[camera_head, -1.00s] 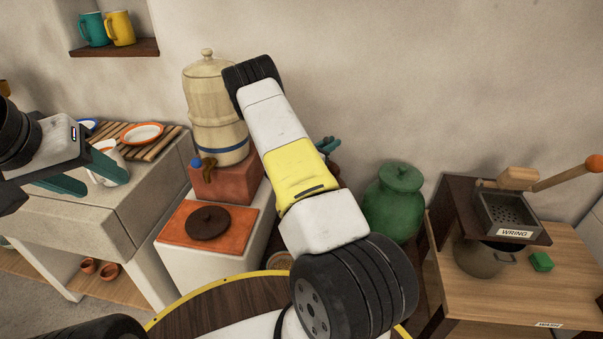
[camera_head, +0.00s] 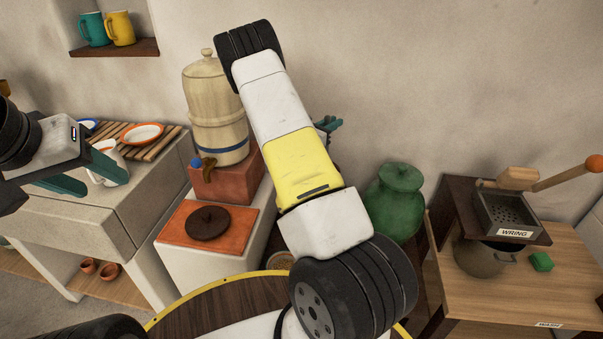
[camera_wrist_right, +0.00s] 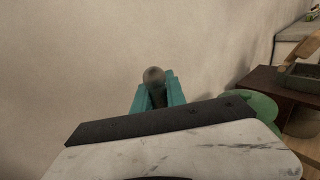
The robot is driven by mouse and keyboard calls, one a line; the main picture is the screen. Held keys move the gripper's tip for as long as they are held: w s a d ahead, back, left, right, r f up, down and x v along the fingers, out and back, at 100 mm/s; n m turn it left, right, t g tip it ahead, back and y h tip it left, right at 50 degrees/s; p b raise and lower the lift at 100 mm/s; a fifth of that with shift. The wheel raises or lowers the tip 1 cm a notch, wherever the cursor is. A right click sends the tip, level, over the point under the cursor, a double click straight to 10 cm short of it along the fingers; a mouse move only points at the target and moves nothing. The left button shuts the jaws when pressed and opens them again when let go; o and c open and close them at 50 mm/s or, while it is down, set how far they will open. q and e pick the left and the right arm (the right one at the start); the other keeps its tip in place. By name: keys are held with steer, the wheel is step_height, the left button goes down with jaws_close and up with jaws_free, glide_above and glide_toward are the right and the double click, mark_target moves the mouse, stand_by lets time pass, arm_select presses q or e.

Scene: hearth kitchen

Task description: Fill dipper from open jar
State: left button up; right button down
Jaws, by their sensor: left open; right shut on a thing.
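My right gripper (camera_head: 328,124) shows only as teal bits past my right arm in the head view. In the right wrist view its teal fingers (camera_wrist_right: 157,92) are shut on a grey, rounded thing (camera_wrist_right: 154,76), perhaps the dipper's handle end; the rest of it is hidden. A dark brown round lid (camera_head: 207,223) lies on the orange top of a white stand. No open jar shows clearly; my right arm covers the area beside the stand. A green jar (camera_head: 394,203) with its lid on stands right of my arm. My left gripper (camera_head: 105,183) is open and empty by the counter.
A cream water crock (camera_head: 215,110) with a tap stands on a red block. A white jug (camera_head: 106,160) and plates are on the left counter. At the right, a wooden table (camera_head: 510,296) holds a wringer over a pot (camera_head: 484,260) and a green block (camera_head: 541,262).

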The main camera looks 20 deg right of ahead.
step_height(320, 180, up, 6)
stand_by(0.6)
steer(key=shift+r, duration=0.1)
stand_by(0.9)
steer(key=shift+n, duration=0.7)
stand_by(0.4)
steer(key=shift+m, duration=0.7)
